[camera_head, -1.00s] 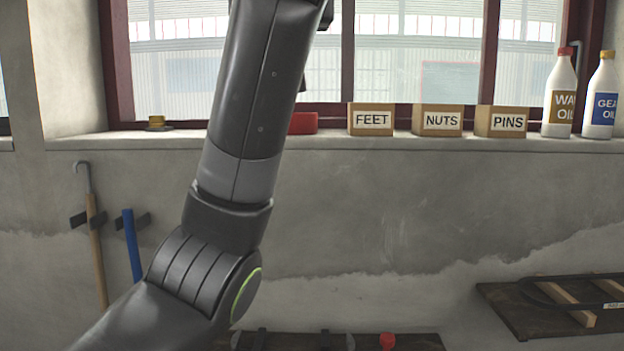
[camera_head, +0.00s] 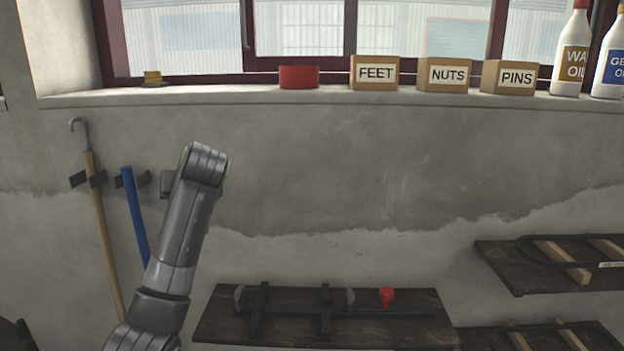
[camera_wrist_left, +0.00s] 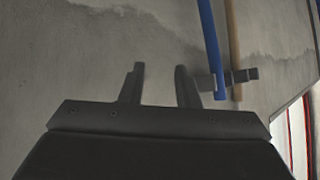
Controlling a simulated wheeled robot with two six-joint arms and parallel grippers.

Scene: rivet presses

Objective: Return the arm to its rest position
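My left arm (camera_head: 180,235) rises from the bottom left in the head view, with its bent joint in front of the grey wall. The left gripper (camera_wrist_left: 159,72) shows in the left wrist view. Its two dark fingers stand apart with nothing between them, and the bare wall is behind. I cannot make out the left gripper clearly in the head view. My right arm and gripper are not in view.
A blue-handled tool (camera_head: 135,215) and a wooden-handled tool (camera_head: 100,230) hang on the wall beside the arm. A dark shelf (camera_head: 390,335) lies to the right. The sill holds a red tin (camera_head: 299,77) and labelled boxes (camera_head: 375,73).

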